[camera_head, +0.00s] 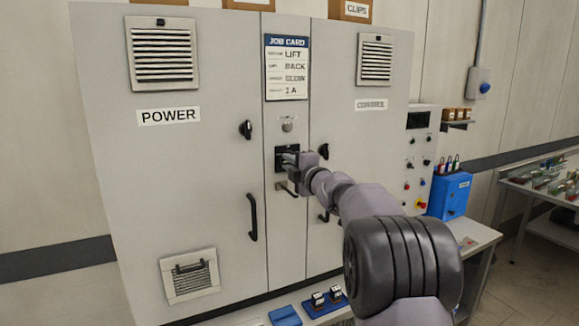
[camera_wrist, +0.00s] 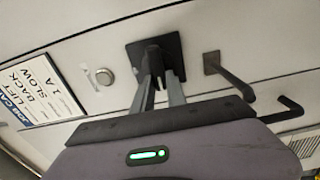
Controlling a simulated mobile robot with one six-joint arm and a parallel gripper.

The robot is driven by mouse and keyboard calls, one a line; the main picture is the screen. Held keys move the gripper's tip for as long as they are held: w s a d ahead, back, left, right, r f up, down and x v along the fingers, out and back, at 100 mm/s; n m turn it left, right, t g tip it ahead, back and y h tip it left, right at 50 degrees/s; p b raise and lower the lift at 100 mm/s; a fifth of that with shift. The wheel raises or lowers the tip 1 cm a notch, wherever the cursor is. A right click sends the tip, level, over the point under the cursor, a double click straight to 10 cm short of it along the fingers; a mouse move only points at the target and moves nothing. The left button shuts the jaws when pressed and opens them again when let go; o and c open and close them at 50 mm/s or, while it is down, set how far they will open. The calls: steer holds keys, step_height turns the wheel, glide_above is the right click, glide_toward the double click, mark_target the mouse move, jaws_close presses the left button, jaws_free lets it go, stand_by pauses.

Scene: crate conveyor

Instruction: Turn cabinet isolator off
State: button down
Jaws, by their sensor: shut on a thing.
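The cabinet isolator (camera_head: 281,152) is a black square plate with a black handle on the narrow centre panel, between the POWER and CONTROL doors. In the wrist view its plate (camera_wrist: 172,44) is at top centre, and the handle stands out from it between my fingers. My gripper (camera_head: 291,160) is at the isolator, and its two grey fingers close on the handle in the wrist view (camera_wrist: 160,88). My fingers and wrist cover part of the isolator. I cannot read any on or off marking, so its setting is unclear.
A round silver button or lock (camera_head: 287,125) sits above the isolator, under the job card (camera_head: 287,68). Black door handles (camera_head: 252,217) and a black door knob (camera_head: 246,129) stick out nearby. A bench (camera_head: 475,238) with a blue box (camera_head: 450,196) stands at the right.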

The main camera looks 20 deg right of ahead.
stand_by(0.5)
steer(key=c, duration=1.3)
jaws_free()
steer(key=shift+c, duration=0.2)
steer(key=s, duration=1.7)
steer(key=shift+s+d+p, duration=0.25)
steer(key=shift+p, duration=0.2)
